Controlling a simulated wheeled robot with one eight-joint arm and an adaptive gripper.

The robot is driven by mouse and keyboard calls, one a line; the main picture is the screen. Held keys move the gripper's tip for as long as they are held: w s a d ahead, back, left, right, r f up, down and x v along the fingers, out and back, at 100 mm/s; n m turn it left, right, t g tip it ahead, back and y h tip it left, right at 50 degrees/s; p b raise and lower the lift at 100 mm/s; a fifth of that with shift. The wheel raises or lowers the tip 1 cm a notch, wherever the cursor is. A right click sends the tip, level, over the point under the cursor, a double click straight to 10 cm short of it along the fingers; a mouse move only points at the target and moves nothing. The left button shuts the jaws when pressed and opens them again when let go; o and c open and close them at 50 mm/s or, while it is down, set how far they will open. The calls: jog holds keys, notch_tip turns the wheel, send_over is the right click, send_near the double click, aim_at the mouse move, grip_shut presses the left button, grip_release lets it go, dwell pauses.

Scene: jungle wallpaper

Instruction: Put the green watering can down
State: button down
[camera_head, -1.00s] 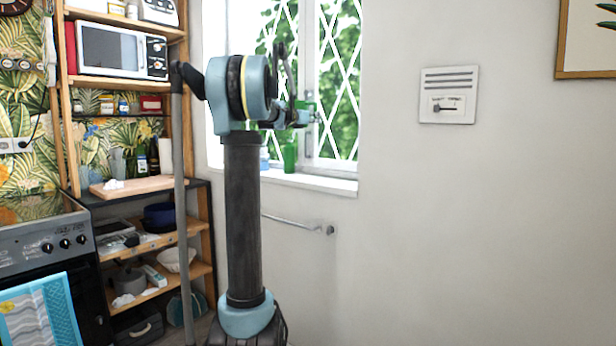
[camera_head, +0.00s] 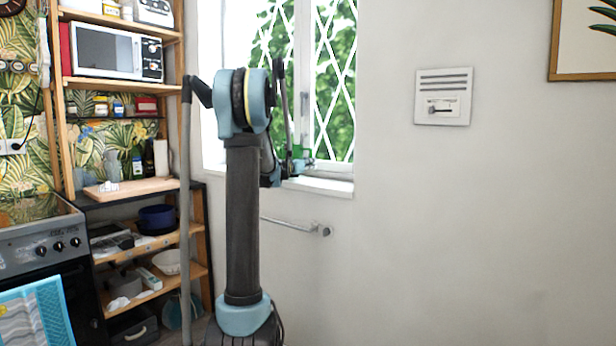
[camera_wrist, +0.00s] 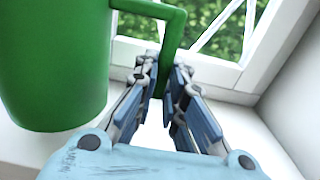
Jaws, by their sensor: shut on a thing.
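The green watering can (camera_wrist: 55,65) fills the left of the wrist view, with its angular handle (camera_wrist: 172,35) reaching right and down between my fingers. My gripper (camera_wrist: 163,80) is shut on this handle. In the head view, only a small green part of the can (camera_head: 298,152) shows beside my gripper (camera_head: 297,166), at windowsill height; my arm hides the rest. The white windowsill (camera_head: 325,185) is below and around it. I cannot tell whether the can's base touches the sill.
The window with white lattice (camera_head: 330,80) is close behind my gripper. A towel rail (camera_head: 295,224) is on the wall below the sill. A wooden shelf unit with a microwave (camera_head: 112,52) and a stove (camera_head: 45,245) stand at the left.

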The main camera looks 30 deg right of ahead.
jog(key=shift+f, duration=2.15)
jog(key=c, duration=1.7)
grip_release()
jog(key=shift+a, duration=0.1)
jog(key=v, duration=1.2)
